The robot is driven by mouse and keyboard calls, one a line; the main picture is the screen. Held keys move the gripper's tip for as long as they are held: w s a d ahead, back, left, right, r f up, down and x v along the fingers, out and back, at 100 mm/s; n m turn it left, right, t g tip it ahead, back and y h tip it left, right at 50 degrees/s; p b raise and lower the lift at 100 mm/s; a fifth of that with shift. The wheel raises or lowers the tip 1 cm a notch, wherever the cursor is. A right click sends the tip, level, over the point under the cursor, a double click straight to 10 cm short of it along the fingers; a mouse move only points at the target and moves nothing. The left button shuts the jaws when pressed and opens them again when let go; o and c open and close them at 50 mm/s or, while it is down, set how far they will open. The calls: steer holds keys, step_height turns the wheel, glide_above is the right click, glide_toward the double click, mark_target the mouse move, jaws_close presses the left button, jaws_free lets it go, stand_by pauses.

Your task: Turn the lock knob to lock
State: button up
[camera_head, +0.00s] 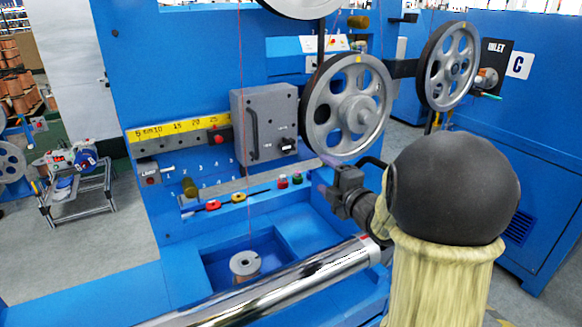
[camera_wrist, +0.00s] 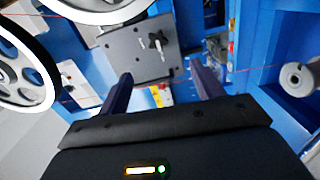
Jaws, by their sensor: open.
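A small black knob (camera_head: 288,145), which looks like the lock knob, sits at the lower right of a grey box (camera_head: 265,110) with a handle on the blue machine. In the wrist view the knob (camera_wrist: 157,42) stands out from the grey plate (camera_wrist: 135,55). My gripper (camera_wrist: 164,82) is open and empty. Its two dark fingers are spread apart below the knob in that picture, and neither touches it. In the head view my gripper (camera_head: 330,190) is low and right of the knob; its fingertips are hard to make out.
A large spoked pulley (camera_head: 350,105) stands just right of the box, above my wrist. Another pulley (camera_head: 450,66) is farther right. A yellow scale (camera_head: 180,127) lies left of the box. A shiny roller (camera_head: 290,282) and a spool (camera_head: 245,264) are below.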

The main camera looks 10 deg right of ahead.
steer(key=shift+a+r+n+y, duration=0.1)
steer(key=shift+n+y, duration=0.3)
steer(key=p, duration=0.2)
glide_toward(290, 147)
steer(key=x, duration=0.9)
steer(key=shift+w+a, duration=0.1)
steer(key=shift+a, duration=0.05)
steer(key=c, duration=1)
